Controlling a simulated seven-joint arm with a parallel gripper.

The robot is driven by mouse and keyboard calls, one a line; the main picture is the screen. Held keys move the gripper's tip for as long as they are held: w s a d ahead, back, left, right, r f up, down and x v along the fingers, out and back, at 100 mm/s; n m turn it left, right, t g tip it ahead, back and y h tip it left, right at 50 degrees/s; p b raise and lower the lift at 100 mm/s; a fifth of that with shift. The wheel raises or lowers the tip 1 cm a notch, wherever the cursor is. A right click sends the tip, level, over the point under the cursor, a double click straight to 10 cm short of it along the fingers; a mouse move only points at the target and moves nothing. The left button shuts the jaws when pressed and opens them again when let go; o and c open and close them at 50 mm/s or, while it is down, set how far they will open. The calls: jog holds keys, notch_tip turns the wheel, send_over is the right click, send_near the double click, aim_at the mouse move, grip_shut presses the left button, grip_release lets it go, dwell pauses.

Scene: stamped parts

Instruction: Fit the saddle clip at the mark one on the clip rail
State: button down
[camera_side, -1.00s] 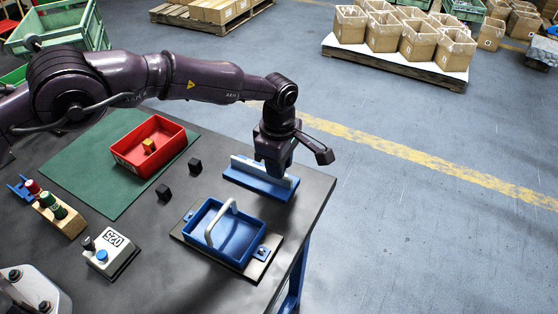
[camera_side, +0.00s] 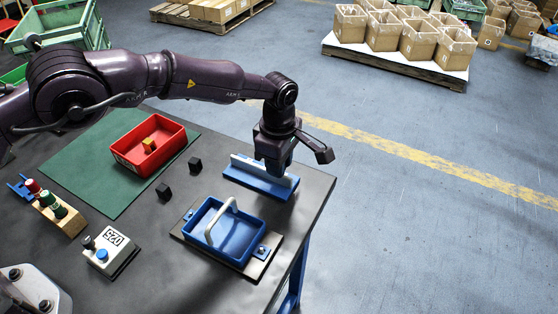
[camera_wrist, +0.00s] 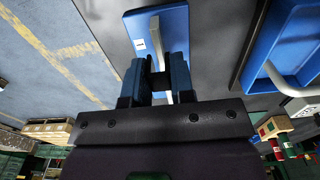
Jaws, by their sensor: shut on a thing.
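The clip rail is a white upright strip (camera_side: 243,165) on a blue base (camera_side: 238,181) near the table's far right edge. In the wrist view the white strip (camera_wrist: 154,32) runs between my fingers, and a small white label with a mark that looks like a one (camera_wrist: 140,45) is on the blue base beside it. My gripper (camera_side: 273,170) is over the rail, pointing down. In the wrist view my gripper (camera_wrist: 157,75) is shut on a small dark piece, the saddle clip (camera_wrist: 158,80), at the strip. The clip is mostly hidden; I cannot tell whether it is seated.
A blue tray with a white handle (camera_side: 240,245) stands in front of the rail. Two black cubes (camera_side: 195,165) (camera_side: 164,192) lie to the left. A red bin (camera_side: 168,150) holding a yellow block is on a green mat (camera_side: 85,180). A switch box (camera_side: 112,257) is nearer.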

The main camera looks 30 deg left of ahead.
jog(key=shift+f, duration=1.6)
jog(key=c, duration=0.9)
grip_release()
notch_tip(320, 180, up, 13)
jog(key=shift+f, duration=0.1)
